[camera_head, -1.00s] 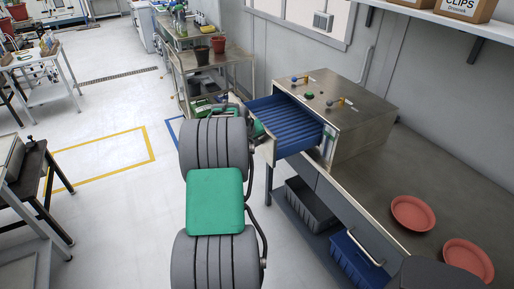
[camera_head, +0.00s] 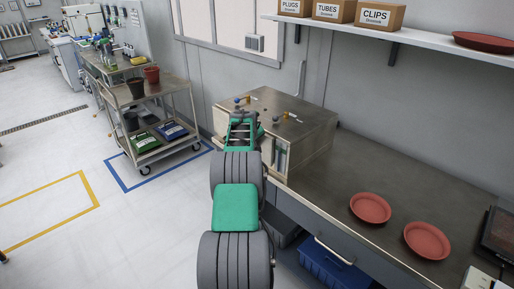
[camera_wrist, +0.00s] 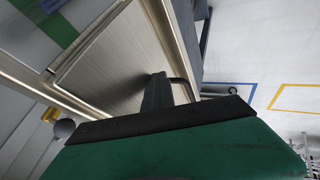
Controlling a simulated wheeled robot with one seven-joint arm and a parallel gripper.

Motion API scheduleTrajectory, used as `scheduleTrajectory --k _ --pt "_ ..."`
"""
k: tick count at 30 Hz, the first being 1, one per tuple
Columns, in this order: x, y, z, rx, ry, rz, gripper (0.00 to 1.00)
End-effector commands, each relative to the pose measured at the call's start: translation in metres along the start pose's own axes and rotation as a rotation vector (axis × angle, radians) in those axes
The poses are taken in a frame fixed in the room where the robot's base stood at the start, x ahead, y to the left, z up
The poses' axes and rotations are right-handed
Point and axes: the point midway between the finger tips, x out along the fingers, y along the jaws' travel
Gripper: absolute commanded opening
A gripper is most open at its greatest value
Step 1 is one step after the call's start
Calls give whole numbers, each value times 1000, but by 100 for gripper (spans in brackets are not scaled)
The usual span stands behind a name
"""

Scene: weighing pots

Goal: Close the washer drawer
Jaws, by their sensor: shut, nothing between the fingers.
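The washer (camera_head: 300,118) is a metal box on the left end of the bench. Its steel front panel (camera_wrist: 112,62), which looks like the drawer front, fills the upper left of the wrist view. My gripper (camera_wrist: 160,92) is shut and empty, with its dark fingers at or very near this panel; I cannot tell whether they touch. In the head view my green gripper body and arm stand before the washer's left front and hide the drawer. No blue drawer inside shows, but I cannot tell if the drawer is fully closed.
Two terracotta saucers (camera_head: 370,208) (camera_head: 427,240) lie on the bench (camera_head: 335,185). A blue bin (camera_head: 330,268) is under the bench. A metal cart (camera_head: 160,98) with pots stands at left. A shelf (camera_head: 430,42) with boxes hangs above.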

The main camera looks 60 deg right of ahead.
Motion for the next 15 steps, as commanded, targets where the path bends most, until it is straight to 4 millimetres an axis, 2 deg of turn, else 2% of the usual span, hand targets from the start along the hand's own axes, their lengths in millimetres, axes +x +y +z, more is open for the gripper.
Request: scheduleTrajectory --k 10,15 --pt "-1 9 0 7 8 15 0" --pt "-5 1 2 8 9 16 0"
